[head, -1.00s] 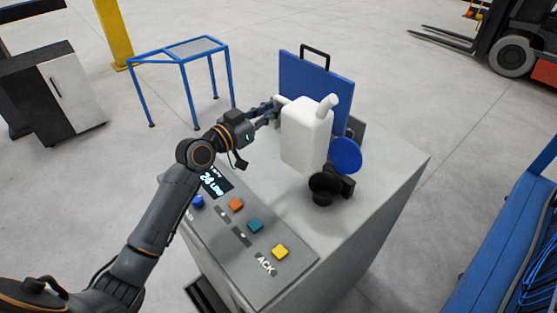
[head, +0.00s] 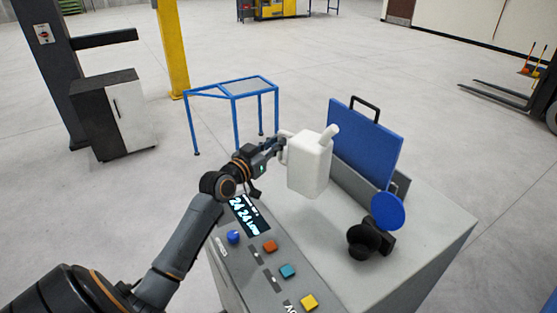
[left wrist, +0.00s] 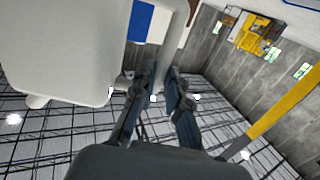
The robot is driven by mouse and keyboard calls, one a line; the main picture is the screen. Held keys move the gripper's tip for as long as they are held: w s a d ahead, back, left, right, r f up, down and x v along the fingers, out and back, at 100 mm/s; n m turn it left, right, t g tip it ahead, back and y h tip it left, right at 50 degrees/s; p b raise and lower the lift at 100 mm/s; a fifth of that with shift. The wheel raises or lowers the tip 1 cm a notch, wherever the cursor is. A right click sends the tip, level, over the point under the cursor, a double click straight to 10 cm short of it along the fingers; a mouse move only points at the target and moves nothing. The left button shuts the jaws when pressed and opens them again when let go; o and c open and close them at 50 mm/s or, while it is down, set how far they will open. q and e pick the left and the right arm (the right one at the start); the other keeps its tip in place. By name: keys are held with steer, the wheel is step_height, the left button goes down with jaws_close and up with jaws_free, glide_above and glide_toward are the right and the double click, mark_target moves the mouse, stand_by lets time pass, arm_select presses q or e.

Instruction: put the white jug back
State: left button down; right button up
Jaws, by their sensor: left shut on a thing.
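The white jug (head: 309,168) is held up above the grey machine, left of the raised blue panel in the head view. Its spout points up and to the right. My left gripper (head: 281,146) is shut on the jug's handle at its left side. In the left wrist view the jug (left wrist: 62,50) fills the upper left, and the gripper's fingers (left wrist: 163,85) reach up to the pale handle. The fingertips' exact contact is partly hidden. A blue stand (head: 236,88) with a grey top is on the floor behind and left of the jug. My right gripper is not in view.
The machine top (head: 425,235) carries a black round opening (head: 362,243) with a raised round blue lid (head: 388,212). The blue panel (head: 363,142) stands upright behind. Coloured buttons line the front panel. A dark cabinet (head: 115,110) and yellow post (head: 172,50) stand at left.

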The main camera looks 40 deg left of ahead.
arm_select(q)
steer(key=w+a+f+b, duration=0.3)
steer(key=w+f+b, duration=0.1)
steer(key=f, duration=0.5)
steer(key=shift+w+a, duration=0.2)
steer(key=shift+w, duration=0.1)
steer(key=shift+f, duration=0.1)
steer(key=shift+f, duration=0.15)
steer(key=c, duration=1.3)
jaws_free()
steer(key=shift+s+d, duration=0.1)
steer(key=shift+c, duration=0.2)
